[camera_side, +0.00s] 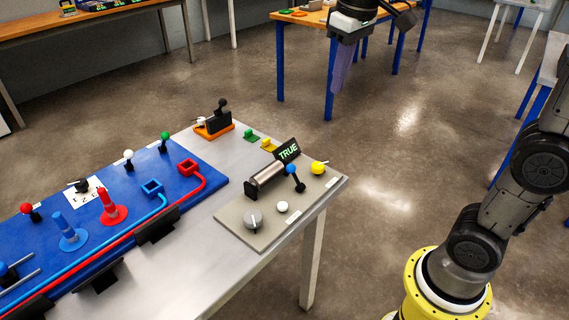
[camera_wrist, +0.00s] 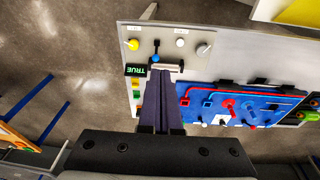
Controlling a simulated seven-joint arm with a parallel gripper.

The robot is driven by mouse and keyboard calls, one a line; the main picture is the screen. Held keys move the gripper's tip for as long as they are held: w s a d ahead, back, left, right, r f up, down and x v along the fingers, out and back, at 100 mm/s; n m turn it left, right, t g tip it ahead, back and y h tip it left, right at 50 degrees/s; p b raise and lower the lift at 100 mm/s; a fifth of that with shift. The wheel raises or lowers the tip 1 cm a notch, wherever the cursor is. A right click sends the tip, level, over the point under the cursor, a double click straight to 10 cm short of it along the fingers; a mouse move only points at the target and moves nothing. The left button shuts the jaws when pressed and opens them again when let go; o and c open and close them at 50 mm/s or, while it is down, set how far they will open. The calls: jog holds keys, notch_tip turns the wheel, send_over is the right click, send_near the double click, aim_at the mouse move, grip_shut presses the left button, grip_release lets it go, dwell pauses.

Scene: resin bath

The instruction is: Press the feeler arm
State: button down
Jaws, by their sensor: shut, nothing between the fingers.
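A small black device with a dark round-tipped arm (camera_side: 222,104) stands on an orange base (camera_side: 214,131) at the far edge of the table; it looks like the feeler arm, though I cannot be sure. In the wrist view I cannot make it out; my fingers may hide it. My gripper (camera_side: 338,91) is shut and empty, pointing down in the air beyond the table, apart from everything. Its fingers also show in the wrist view (camera_wrist: 161,76).
A beige panel (camera_side: 237,229) carries a metal roller (camera_side: 268,177), a blue-knobbed lever (camera_side: 291,169), a yellow knob (camera_side: 319,167), a white button (camera_side: 282,207) and a grey dial (camera_side: 253,219). A blue board (camera_side: 130,188) with levers and pegs lies left. Small green (camera_side: 250,135) and yellow blocks lie between.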

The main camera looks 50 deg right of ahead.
jog(key=w+d+f+g, duration=0.1)
jog(key=w+f+g, duration=0.1)
jog(key=w+f, duration=0.6)
jog(key=w+d+f+g, duration=0.1)
jog(key=w+f+g, duration=0.1)
jog(key=w+f, duration=0.6)
jog(key=g, duration=0.2)
send_near(293, 174)
jog(key=w, duration=0.1)
jog(key=w+r, duration=0.1)
jog(key=w, duration=0.1)
jog(key=shift+w+d+r, duration=0.15)
jog(key=shift+w+d, duration=0.05)
jog(key=shift+d, duration=0.1)
jog(key=x, duration=1)
jog(key=shift+w+d, duration=0.1)
jog(key=shift+w, duration=0.05)
jog(key=shift+r+t, duration=0.1)
jog(key=shift+t, duration=0.3)
